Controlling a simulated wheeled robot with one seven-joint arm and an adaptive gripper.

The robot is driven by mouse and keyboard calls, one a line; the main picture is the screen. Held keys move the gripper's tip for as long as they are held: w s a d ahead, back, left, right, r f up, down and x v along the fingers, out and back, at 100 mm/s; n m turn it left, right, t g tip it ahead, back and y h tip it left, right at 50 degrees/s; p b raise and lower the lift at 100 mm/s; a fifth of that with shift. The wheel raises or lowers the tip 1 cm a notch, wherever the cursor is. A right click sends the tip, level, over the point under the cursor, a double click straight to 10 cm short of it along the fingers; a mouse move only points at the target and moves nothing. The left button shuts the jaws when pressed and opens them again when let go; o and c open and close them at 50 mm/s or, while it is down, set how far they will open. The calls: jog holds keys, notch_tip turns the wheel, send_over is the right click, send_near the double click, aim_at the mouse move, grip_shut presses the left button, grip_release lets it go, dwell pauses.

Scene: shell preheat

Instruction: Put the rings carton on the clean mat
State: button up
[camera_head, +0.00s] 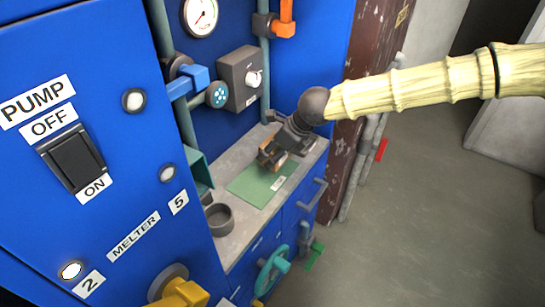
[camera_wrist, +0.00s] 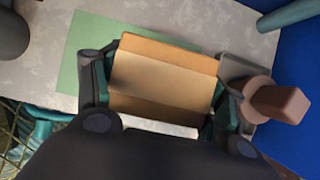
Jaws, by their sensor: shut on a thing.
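The rings carton (camera_wrist: 165,72) is a plain tan-brown box. My gripper (camera_wrist: 160,88) is shut on it, with one finger along each side in the wrist view. In the head view my gripper (camera_head: 274,155) points down at the counter, and the carton shows only as a small brown patch between the fingers. The clean mat (camera_head: 252,188) is a flat green sheet with a white label, and it also shows in the wrist view (camera_wrist: 83,38). The carton is over or beside the mat's far end. I cannot tell whether it touches the mat.
The grey counter (camera_head: 236,236) carries a dark round bowl (camera_head: 219,219) at its near end. A blue panel with a grey knob box (camera_head: 240,78) rises behind. A brown knobbed object (camera_wrist: 277,99) stands right of the carton in the wrist view. Open floor lies right.

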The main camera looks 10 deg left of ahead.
jog(key=shift+w+a, duration=0.4)
jog(key=shift+a, duration=0.25)
jog(key=shift+d+f, duration=0.1)
jog(key=shift+f, duration=1.65)
jog(key=shift+f, duration=0.1)
jog(key=o, duration=1)
jog(key=shift+o, duration=0.2)
jog(key=v, duration=1.2)
jog(key=shift+p, duration=0.45)
jog(key=shift+s, duration=0.1)
